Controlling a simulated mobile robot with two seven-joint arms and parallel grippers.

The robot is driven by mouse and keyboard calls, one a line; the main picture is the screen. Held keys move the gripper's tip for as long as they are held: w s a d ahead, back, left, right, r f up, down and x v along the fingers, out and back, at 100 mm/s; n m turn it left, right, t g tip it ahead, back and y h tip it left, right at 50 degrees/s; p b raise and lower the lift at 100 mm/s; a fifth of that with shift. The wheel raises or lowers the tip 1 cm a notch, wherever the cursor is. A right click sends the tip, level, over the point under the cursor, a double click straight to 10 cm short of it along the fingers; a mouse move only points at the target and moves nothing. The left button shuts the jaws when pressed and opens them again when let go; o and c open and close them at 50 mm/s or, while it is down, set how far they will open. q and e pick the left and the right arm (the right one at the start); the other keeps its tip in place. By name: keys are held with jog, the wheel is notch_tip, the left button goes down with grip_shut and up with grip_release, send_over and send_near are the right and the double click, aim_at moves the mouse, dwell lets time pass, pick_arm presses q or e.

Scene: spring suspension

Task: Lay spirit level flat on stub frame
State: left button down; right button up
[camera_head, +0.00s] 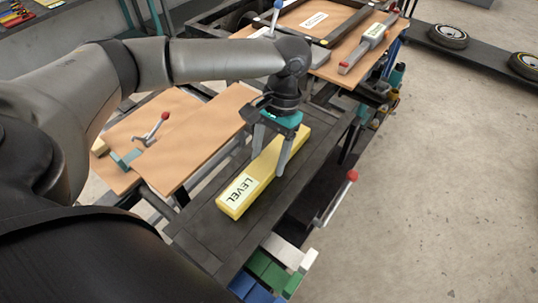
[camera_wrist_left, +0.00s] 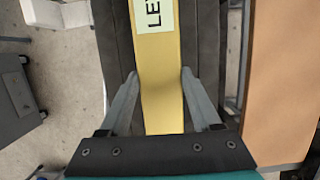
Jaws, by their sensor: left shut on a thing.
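The spirit level (camera_head: 262,172) is a long yellow bar with a white label reading LEVEL. My left gripper (camera_head: 268,163) comes down over it from above and is shut on it, one finger on each side, near its middle. In the left wrist view the level (camera_wrist_left: 160,85) runs between the two fingers of the gripper (camera_wrist_left: 157,88). The level is over a dark frame-like surface (camera_head: 205,240), lined up roughly along its length. I cannot tell whether its underside touches that surface. My right gripper does not show.
Wooden boards (camera_head: 190,135) with a red-knobbed lever (camera_head: 152,132) lie to the left. Another red-knobbed lever (camera_head: 338,195) stands to the right. Green, blue and white blocks (camera_head: 272,270) are at the front. A grey bar device (camera_head: 368,45) lies at the back.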

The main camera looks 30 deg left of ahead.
aim_at(278, 150)
pick_arm(q)
jog(key=shift+c, duration=0.5)
grip_release()
jog(key=v, duration=1.2)
jog(key=shift+p, duration=0.4)
jog(key=shift+s+d, duration=0.1)
